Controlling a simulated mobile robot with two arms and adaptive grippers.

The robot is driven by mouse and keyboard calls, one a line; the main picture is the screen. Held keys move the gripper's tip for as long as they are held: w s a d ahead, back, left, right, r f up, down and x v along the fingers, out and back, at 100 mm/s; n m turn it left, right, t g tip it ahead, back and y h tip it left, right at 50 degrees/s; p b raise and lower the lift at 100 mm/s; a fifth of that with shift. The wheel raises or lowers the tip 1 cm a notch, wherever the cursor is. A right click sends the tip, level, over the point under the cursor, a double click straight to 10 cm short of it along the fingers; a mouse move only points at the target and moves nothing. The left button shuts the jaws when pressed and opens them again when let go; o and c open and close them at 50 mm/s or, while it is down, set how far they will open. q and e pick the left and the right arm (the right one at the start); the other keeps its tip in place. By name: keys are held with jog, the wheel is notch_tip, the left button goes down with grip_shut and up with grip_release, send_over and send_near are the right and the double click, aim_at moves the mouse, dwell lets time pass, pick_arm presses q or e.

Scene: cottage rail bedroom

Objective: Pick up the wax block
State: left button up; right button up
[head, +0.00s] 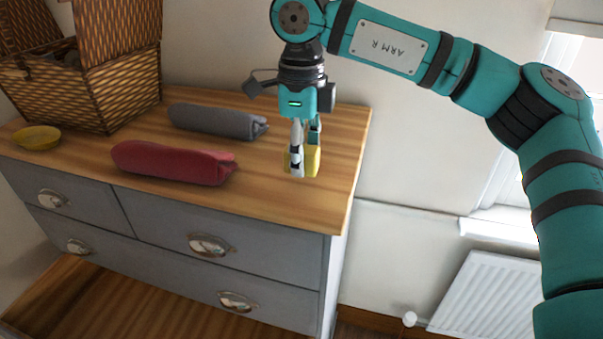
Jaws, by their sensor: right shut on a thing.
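The wax block (313,161) is a small yellow block near the right end of the wooden dresser top. My right gripper (304,160) comes down from above and is shut on it, with a pale finger in front covering part of the block. I cannot tell whether the block touches the dresser top or hangs just above it. My left gripper does not show in the head view.
The dresser top (275,195) also holds a red roll (170,162), a grey roll (212,120), a yellow bowl (37,138) and an open wicker basket (95,90). The wood is clear around the gripper. A radiator (490,300) stands at the lower right.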

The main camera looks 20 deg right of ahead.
jog(key=s+a+b, duration=0.2)
jog(key=s+b, duration=0.1)
jog(key=s, duration=0.4)
jog(key=s+a+r+b, duration=0.1)
jog(key=s+a+b, duration=0.2)
jog(key=s, duration=0.5)
jog(key=shift+s+r, duration=0.2)
jog(key=shift+r, duration=0.1)
jog(key=o, duration=0.6)
jog(key=shift+c, duration=0.2)
jog(key=c, duration=0.4)
